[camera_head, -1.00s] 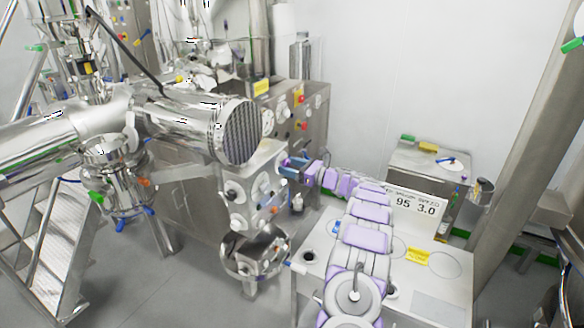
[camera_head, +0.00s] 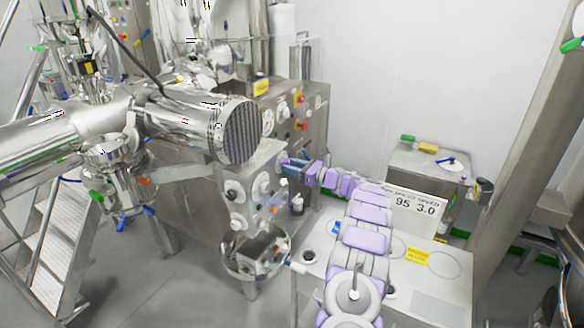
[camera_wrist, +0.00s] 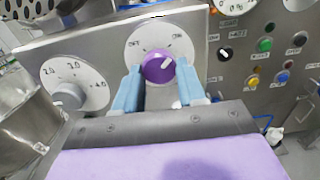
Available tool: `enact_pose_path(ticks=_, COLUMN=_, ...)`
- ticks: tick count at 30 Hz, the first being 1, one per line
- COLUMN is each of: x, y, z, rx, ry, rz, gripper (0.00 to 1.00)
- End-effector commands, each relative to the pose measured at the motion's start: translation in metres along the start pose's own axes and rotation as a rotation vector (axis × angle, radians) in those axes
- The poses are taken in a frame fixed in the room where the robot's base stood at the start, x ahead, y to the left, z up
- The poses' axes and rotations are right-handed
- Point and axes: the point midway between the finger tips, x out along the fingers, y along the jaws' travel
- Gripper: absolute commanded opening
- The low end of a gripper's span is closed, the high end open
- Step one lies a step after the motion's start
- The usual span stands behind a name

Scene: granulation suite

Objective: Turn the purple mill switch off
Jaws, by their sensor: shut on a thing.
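The purple mill switch (camera_wrist: 152,70) is a round knob on a white dial, with OFF marked at the upper left and ON at the upper right. Its white pointer line slants to the upper right, toward ON. My gripper (camera_wrist: 158,76) has its blue fingers on the left and right sides of the knob and is shut on it. In the head view my gripper (camera_head: 294,166) is at the right side of the steel machine. The knob cannot be made out there.
A grey numbered dial (camera_wrist: 70,95) is left of the switch. Several coloured buttons, including a green one (camera_wrist: 264,45), are to the right. In the head view, a steel bowl (camera_head: 232,268) is below the machine panel, and a white-topped table (camera_head: 450,310) stands under my arm.

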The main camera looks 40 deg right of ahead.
Motion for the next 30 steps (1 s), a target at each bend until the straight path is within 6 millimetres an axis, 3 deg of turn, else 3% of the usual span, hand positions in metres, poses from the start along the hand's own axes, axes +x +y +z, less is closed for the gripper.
enact_pose_path(ticks=11, x=0.0009, y=-0.0016, z=0.0013, rx=-0.153, ry=-0.005, rz=-0.006, gripper=0.09)
enact_pose_path(ticks=30, x=-0.0001, y=-0.0025, z=0.0017, rx=-0.749, ry=-0.005, rz=-0.008, gripper=0.1)
